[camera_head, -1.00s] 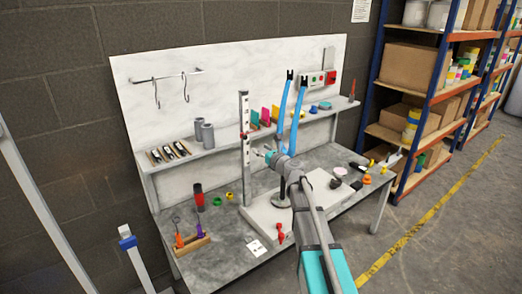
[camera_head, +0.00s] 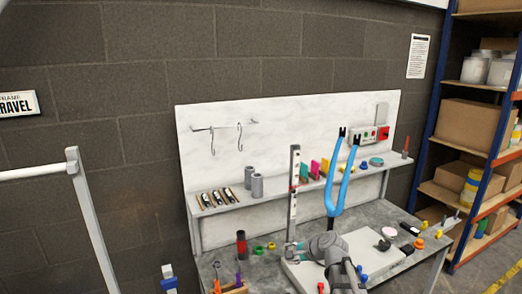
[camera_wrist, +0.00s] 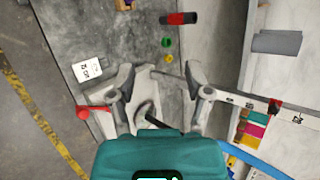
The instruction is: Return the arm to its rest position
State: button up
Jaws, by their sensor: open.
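My gripper (camera_head: 292,252) is low over the workbench in the head view, beside the graduated upright post (camera_head: 293,195). In the wrist view its two grey fingers (camera_wrist: 157,76) are spread apart with nothing between them. The white base plate of the bench (camera_wrist: 143,88) and a dark curved part show below and between the fingers. A blue fork (camera_head: 340,180) stands upright behind my arm in the head view. Part of it shows at the bottom right of the wrist view (camera_wrist: 258,160). My forearm is cut off by the bottom edge of the head view.
A black and red cylinder (camera_head: 241,243) stands on the bench left of my gripper. Orange shelving (camera_head: 485,130) is at right. A white metal frame (camera_head: 90,215) is at left.

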jog(key=s+d+f+n+g+h+p, duration=0.1)
jog(key=s+d+f+n+g+h, duration=0.1)
jog(key=s+n, duration=0.4)
jog(key=s+d+f+n+g+h+p, duration=0.1)
jog(key=s+d+n+g+h, duration=0.4)
jog(key=s, duration=0.8)
jog(key=shift+s+f+n+h+p, duration=0.2)
jog(key=shift+f+n+h+p, duration=0.15)
jog(key=shift+f+n, duration=0.25)
